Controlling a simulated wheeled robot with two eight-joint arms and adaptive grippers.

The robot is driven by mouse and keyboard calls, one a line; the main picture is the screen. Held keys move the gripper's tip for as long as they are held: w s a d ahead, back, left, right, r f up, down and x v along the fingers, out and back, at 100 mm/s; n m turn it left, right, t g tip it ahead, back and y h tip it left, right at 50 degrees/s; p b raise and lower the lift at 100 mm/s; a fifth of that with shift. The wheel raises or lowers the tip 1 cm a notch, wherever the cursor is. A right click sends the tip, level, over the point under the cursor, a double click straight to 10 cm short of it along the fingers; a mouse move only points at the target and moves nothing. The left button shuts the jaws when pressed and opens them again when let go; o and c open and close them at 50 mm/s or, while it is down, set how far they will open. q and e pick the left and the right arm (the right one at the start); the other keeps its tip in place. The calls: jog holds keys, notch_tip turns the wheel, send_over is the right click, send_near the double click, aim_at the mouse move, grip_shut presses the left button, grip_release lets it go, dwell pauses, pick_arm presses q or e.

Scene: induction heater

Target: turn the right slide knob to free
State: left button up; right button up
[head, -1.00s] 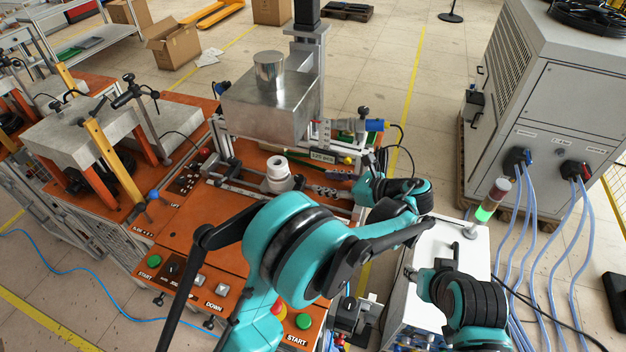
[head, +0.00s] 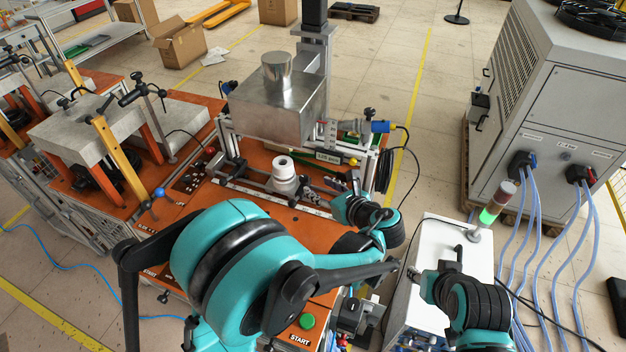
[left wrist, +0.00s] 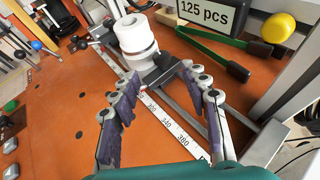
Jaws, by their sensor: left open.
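A black knob-like part (left wrist: 168,72) sits on the slide rail beside the white cylinder (left wrist: 137,38); it looks like the right slide knob, though its setting cannot be read. The white cylinder also shows in the head view (head: 284,172). My left gripper (head: 312,190) is over the rail, just right of the cylinder. In the left wrist view my left gripper (left wrist: 160,76) is open and empty, its fingers on either side of the black part, with no clear contact. My right gripper (head: 414,274) is above the white cabinet; its finger state is unclear.
A white ruler (left wrist: 165,122) runs along the rail on the orange bench. A metal block (head: 275,105) hangs above. The white cabinet (head: 448,240) stands right.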

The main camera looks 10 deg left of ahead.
aim_at(305, 178)
pick_arm(q)
jog(key=shift+w+a+f+t, duration=0.1)
jog(key=shift+a+f+t, duration=0.05)
jog(key=shift+a+t, duration=0.2)
jog(key=b+x, duration=0.2)
jog(key=x, duration=0.5)
jog(key=shift+w+d+f, duration=0.1)
jog(key=shift+w+f, duration=0.05)
jog(key=shift+f, duration=0.05)
grip_shut()
